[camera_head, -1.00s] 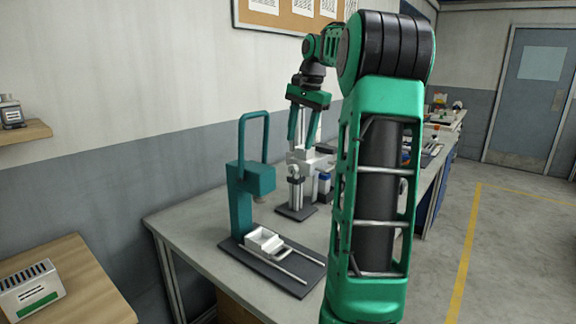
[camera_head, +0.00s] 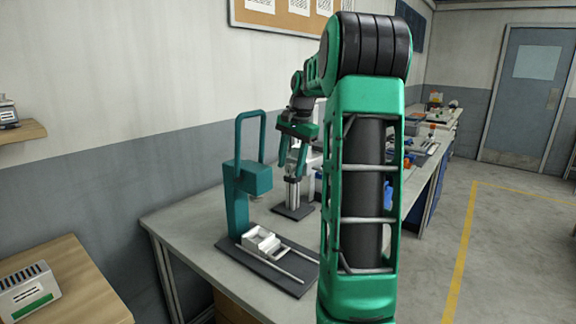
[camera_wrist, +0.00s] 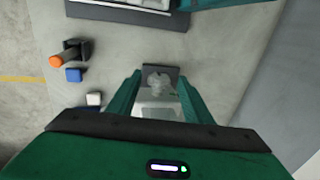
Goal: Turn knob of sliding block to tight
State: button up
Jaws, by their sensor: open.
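A stand with pale vertical posts on a dark base (camera_head: 292,211) is on the grey bench, partly hidden behind my gripper and arm. My gripper (camera_head: 290,170) is open and points down over the stand. In the wrist view, a pale grey block (camera_wrist: 158,105) shows between the fingers of my gripper (camera_wrist: 158,76). A rounded grey knob-like part (camera_wrist: 158,82) shows just beyond it, over the dark base. Nothing appears to be held. I cannot tell whether the fingers touch the stand or how the knob is turned.
A teal press (camera_head: 240,185) with a tall handle loop stands left of the stand. Its dark base carries a white block (camera_head: 262,243) on rails. In the wrist view, an orange-ended cylinder (camera_wrist: 56,62) and a blue block (camera_wrist: 74,75) lie left of my gripper. The wall is behind.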

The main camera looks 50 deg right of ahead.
jog(key=c, duration=1.1)
jog(key=shift+o, duration=0.2)
jog(key=shift+t, duration=0.3)
jog(key=shift+s+t, duration=0.35)
jog(key=shift+t, duration=0.85)
jog(key=t, duration=0.4)
jog(key=shift+s+f+t+y, duration=0.3)
jog(key=shift+f, duration=0.05)
jog(key=t, duration=0.3)
jog(key=f+t, duration=0.1)
jog(key=t, duration=0.1)
jog(key=shift+s+d, duration=0.15)
jog(key=shift+s, duration=0.15)
jog(key=t, duration=0.2)
jog(key=shift+f+t, duration=0.25)
jog(key=shift+t, duration=0.05)
jog(key=shift+t+y, duration=0.4)
jog(key=shift+t, duration=0.1)
jog(key=shift+f, duration=0.15)
